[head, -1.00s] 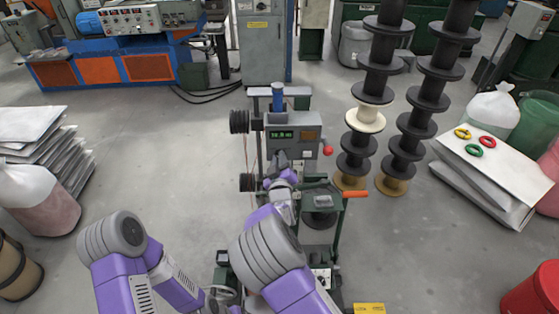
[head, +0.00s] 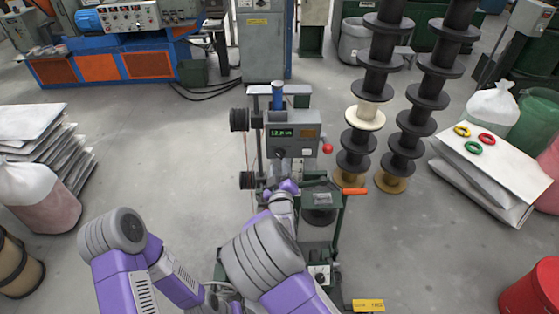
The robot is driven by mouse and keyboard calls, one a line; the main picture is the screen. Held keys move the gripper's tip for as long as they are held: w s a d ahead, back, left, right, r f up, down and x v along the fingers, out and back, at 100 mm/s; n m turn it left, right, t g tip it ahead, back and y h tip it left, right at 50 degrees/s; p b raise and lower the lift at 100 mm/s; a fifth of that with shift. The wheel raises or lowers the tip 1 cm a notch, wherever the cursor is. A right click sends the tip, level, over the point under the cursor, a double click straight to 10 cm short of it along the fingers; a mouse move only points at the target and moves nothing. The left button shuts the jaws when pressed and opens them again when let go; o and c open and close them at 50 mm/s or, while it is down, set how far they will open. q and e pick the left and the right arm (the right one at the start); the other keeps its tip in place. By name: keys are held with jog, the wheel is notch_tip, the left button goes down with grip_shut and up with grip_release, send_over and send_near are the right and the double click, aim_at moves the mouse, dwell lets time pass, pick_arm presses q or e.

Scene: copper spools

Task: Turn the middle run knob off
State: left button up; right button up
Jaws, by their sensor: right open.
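The machine with a grey control box (head: 306,131) and a lit green display (head: 283,132) stands at the middle. A small dark knob-like part (head: 280,154) shows on the lower left of the box front. Which way it points is too small to tell. My right gripper (head: 281,165) is open just below and in front of this part, with no object visible in it. Whether a fingertip touches the part cannot be told. My left arm (head: 125,235) is bent low at the left, and its gripper cannot be made out.
A red ball-ended lever (head: 327,148) is at the box's right, and an orange handle (head: 355,191) is lower right. Open floor (head: 150,140) lies left of the machine.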

jog(key=s, duration=0.2)
jog(key=shift+s+a, duration=0.1)
jog(key=shift+s, duration=0.2)
jog(key=s+d+f+m+g, duration=0.2)
jog(key=s+d+f+g, duration=0.15)
jog(key=f, duration=0.45)
jog(key=s+d+f+m+g, duration=0.1)
jog(key=s+d+f+g, duration=0.25)
jog(key=f, duration=0.35)
jog(key=s+d+f+m+g, duration=0.2)
jog(key=s+f, duration=0.2)
jog(key=f, duration=0.4)
jog(key=s+a+f+m+g+y, duration=0.2)
jog(key=s+f+g, duration=0.1)
jog(key=s, duration=0.7)
jog(key=s+a+f+m+g+y, duration=0.2)
jog(key=s+g, duration=0.3)
jog(key=s, duration=0.6)
jog(key=shift+a+f+y, duration=0.3)
jog(key=shift+f+y, duration=0.3)
jog(key=shift+f, duration=0.2)
